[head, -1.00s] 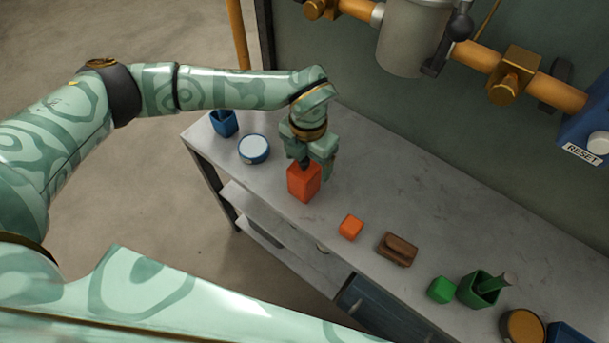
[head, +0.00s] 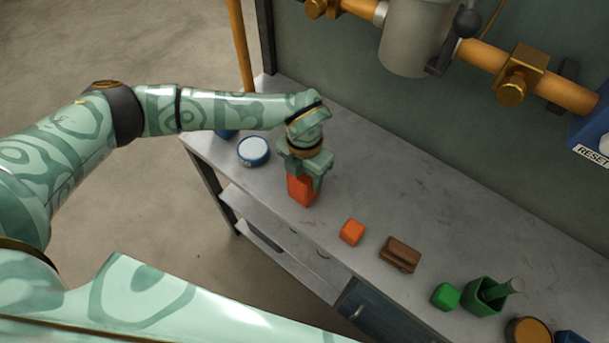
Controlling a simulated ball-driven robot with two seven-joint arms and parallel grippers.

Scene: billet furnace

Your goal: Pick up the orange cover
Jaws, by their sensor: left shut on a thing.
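A tall orange-red block (head: 302,192) stands upright near the front edge of the grey bench. My left gripper (head: 303,175) comes down on it from above, with its fingers either side of the upper part, shut on it. The block's top is hidden by the gripper, and its base appears to be on the bench. A small orange cube (head: 352,231) lies apart, to the right of the gripper. I cannot tell from the picture which of the two orange things is the cover. My right gripper is not in view.
On the bench (head: 390,190) are a round blue tin with a pale top (head: 254,150), a brown block (head: 399,254), a green cube (head: 445,296) and a green holder (head: 480,292) with a stick in it. Pipes (head: 565,93) and a grey cylinder (head: 412,40) are behind. The bench's back strip is clear.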

